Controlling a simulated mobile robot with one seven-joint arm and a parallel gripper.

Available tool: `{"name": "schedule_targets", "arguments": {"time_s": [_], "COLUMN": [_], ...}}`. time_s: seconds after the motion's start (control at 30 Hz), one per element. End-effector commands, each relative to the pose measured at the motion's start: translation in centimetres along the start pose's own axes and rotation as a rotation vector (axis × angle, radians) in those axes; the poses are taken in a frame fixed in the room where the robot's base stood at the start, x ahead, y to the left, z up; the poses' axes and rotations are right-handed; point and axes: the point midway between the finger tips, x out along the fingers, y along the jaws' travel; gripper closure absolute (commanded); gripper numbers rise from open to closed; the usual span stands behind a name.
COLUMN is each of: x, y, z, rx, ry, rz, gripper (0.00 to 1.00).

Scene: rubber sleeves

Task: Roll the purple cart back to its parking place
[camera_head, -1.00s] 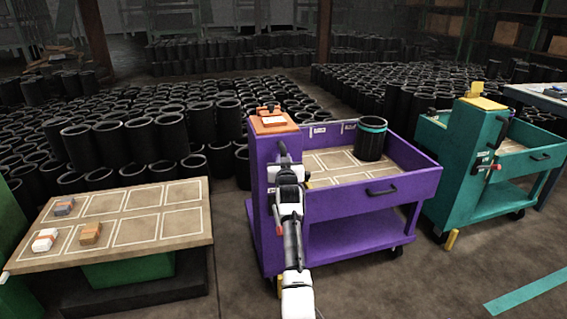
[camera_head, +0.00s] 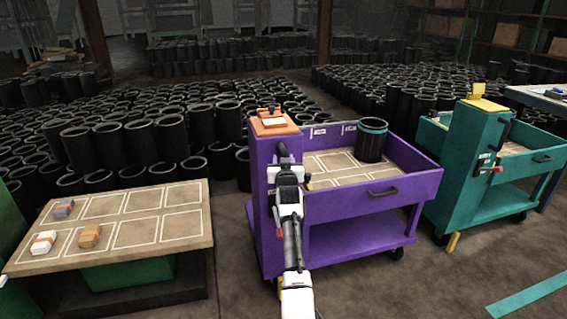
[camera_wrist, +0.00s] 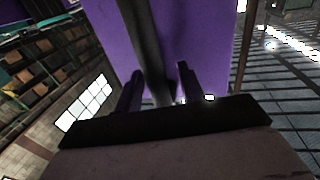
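The purple cart (camera_head: 345,240) stands at the middle of the head view, with an open tray on top and a tall end panel on its left. A dark upright handle (camera_head: 282,150) is on that panel. My gripper (camera_head: 285,168) is at the handle. In the wrist view, the dark handle bar (camera_wrist: 146,40) runs between the two fingers of my gripper (camera_wrist: 160,78), with the purple panel behind. I cannot tell whether the fingers press on the bar or only stand around it. No marked parking place can be made out for certain.
A black sleeve with a teal band (camera_head: 371,139) stands in the cart's tray. A teal cart (camera_head: 475,165) is close on the right. A low table (camera_head: 150,235) with small blocks is on the left. Many black sleeves fill the floor behind. A teal floor stripe (camera_head: 530,292) lies front right.

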Motion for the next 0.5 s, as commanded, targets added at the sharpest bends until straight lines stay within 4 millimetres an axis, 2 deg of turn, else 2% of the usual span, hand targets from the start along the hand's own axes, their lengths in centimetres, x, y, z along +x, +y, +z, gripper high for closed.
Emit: {"name": "schedule_targets", "arguments": {"time_s": [0.27,0.5], "x": [-1.8,-5.5], "y": [0.1,0.0], "z": [0.2,0.1], "rx": [0.001,0.001], "ry": [0.000,0.001], "rz": [0.001,0.001], "gripper": [0.61,0.61]}}
